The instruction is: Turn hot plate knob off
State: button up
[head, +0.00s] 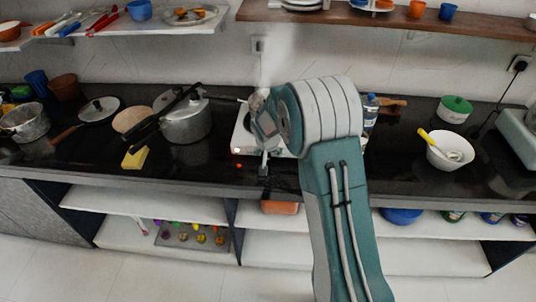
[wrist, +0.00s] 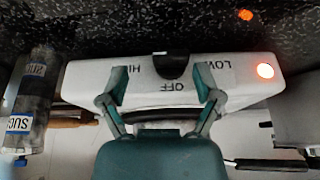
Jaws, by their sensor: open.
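The white hot plate (head: 241,138) stands on the black counter, mostly hidden behind my arm in the head view. In the wrist view the hot plate (wrist: 90,76) shows its front with a black knob (wrist: 172,66) and the words LOW, HIGH and OFF around it. A light (wrist: 265,71) on that front glows red. My gripper (wrist: 162,90) is open, its two fingers spread on either side of the knob and OFF label. Contact with the knob cannot be told. In the head view my gripper (head: 264,166) is small beside the hot plate's front.
A pressure cooker (head: 187,122) stands left of the hot plate, with a yellow sponge (head: 135,158) nearby. A bottle (head: 370,112) stands to the right, and a white bowl (head: 449,152) farther right. A labelled jar (wrist: 33,100) is at the left in the wrist view.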

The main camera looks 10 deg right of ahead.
jog(key=shift+w+a+f, duration=0.1)
jog(key=shift+a+f, duration=0.05)
jog(key=shift+f, duration=0.15)
jog(key=shift+a+f, duration=0.1)
jog(key=shift+a, duration=0.65)
jog(key=shift+c, duration=1.2)
jog(key=shift+d, duration=0.4)
jog(key=c, duration=0.9)
jog(key=shift+d, duration=0.1)
